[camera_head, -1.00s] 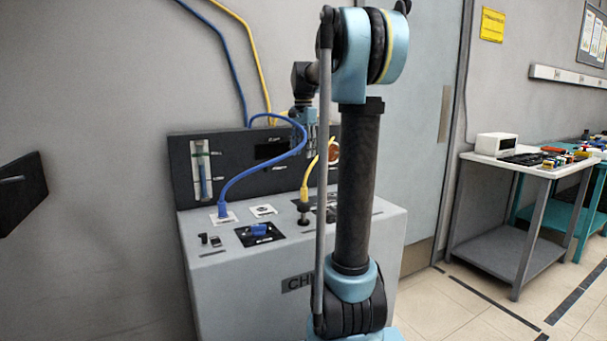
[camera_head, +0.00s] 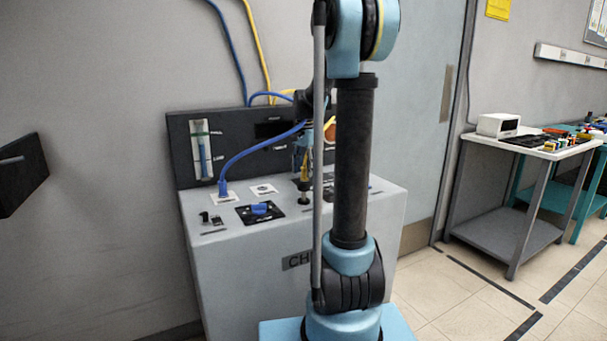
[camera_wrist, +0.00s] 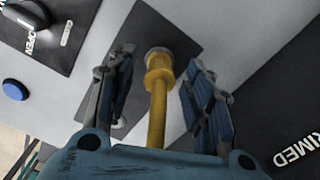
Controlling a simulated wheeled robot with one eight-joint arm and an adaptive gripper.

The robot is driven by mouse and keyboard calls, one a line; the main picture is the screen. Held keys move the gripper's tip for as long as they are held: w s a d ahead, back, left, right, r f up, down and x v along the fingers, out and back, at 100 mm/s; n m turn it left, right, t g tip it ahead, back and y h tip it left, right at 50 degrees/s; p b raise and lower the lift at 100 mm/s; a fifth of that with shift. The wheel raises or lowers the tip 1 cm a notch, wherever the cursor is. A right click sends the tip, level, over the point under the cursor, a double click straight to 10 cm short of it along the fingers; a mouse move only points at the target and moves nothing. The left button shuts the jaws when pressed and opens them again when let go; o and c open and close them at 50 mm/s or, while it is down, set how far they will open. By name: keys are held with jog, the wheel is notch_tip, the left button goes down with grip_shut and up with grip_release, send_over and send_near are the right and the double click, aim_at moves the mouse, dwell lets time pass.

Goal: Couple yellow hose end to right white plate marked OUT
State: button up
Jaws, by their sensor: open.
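The yellow hose end (camera_head: 304,182) stands upright on a dark post (camera_head: 304,198) on top of the grey cabinet. My gripper (camera_head: 307,158) is low over it. In the wrist view the yellow hose end (camera_wrist: 158,78) lies between the two blue-grey fingers of my open gripper (camera_wrist: 160,62), with a gap on each side. The right white plate (camera_head: 263,190) lies left of the post and is bare; its marking is too small to read. The left white plate (camera_head: 222,197) carries the blue hose end (camera_head: 223,187).
The grey cabinet (camera_head: 240,255) has a black upright panel (camera_head: 182,150) behind. The blue hose (camera_head: 255,146) arches close to my gripper. My arm hides the cabinet's right part.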

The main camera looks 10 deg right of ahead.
jog(key=shift+f, duration=0.8)
grip_shut()
jog(key=shift+r, duration=1.4)
jog(key=shift+r, duration=1.7)
